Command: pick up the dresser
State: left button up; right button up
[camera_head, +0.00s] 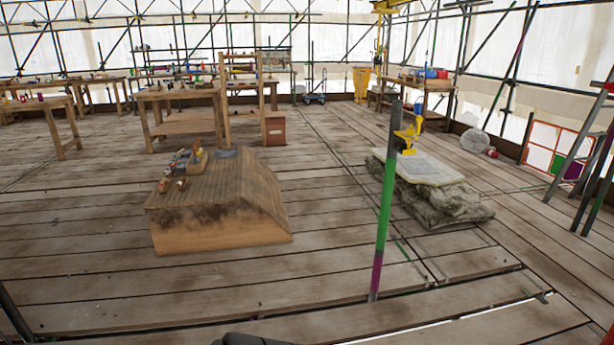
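Several small tools (178,164) lie on top of a wooden sloped block (222,232) at the centre left of the floor. One or two have reddish-brown wooden parts (164,185). They are too small for me to tell which one is the dresser. A small light wooden box (198,161) stands among them, with a dark grey flat piece (226,153) to its right. No gripper of mine can be made out. A dark shape at the bottom edge is cut off, and I cannot tell what it is.
A green, purple and grey upright pole (385,215) stands right of the block. Behind it, a pale slab (425,167) rests on grey sacks (440,203), with a yellow finial-like piece (409,135) on top. Workbenches (185,97) stand behind. Plank floor before the block is clear.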

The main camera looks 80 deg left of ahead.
aim_at(164, 187)
jog(key=u, duration=3.85)
jog(key=i+u, duration=0.35)
jog(key=i, duration=1.35)
jog(key=i+j, duration=0.1)
jog(key=i, duration=4.2)
jog(key=i+j+z, duration=0.15)
jog(key=i+z, duration=0.2)
jog(key=i, duration=0.3)
jog(key=i+j+z, duration=0.3)
jog(key=i, duration=0.35)
jog(key=i+j+z, duration=0.35)
jog(key=i+j, duration=0.2)
